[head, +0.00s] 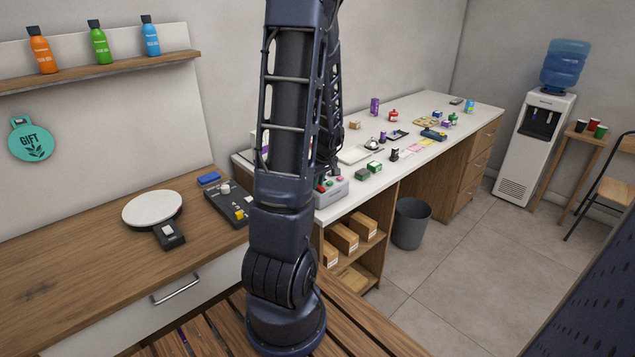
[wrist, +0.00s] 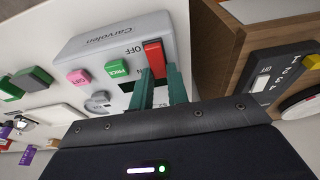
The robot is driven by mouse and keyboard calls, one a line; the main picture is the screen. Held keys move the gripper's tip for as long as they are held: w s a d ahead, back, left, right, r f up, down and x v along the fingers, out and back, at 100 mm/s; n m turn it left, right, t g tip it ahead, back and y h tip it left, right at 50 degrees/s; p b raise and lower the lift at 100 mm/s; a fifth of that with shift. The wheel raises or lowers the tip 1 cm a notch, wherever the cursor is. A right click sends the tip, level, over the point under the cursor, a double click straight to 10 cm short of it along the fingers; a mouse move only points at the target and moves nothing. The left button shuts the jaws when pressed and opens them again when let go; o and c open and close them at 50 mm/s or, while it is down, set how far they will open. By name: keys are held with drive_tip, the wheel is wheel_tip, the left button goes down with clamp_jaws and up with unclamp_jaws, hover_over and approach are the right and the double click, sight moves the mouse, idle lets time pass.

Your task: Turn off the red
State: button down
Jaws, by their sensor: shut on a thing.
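A grey control box (wrist: 85,45) with upside-down lettering fills the upper middle of the wrist view. Its red rocker switch (wrist: 153,55) is beside the word OFF. A green button (wrist: 116,68), a pink button (wrist: 78,77) and a grey knob (wrist: 97,101) are on the same face. My gripper (wrist: 160,84) has its two teal fingers at the near end of the red switch and is shut on it. The fingertips hide that end of the switch.
A black panel (head: 226,207) with white and yellow controls is on the wooden counter, left of my arm; it also shows at the wrist view's right (wrist: 275,82). Green blocks (head: 374,167) and many small items crowd the white counter. A bin (head: 411,225) stands on the floor.

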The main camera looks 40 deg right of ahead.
drive_tip(key=shift+s+t, duration=0.15)
drive_tip(key=shift+t, duration=0.55)
drive_tip(key=c, duration=1.4)
unclamp_jaws()
drive_tip(key=shift+o, duration=0.2)
drive_tip(key=shift+r, duration=0.1)
drive_tip(key=v, duration=1)
drive_tip(key=shift+s+r, duration=0.15)
drive_tip(key=shift+r, duration=0.2)
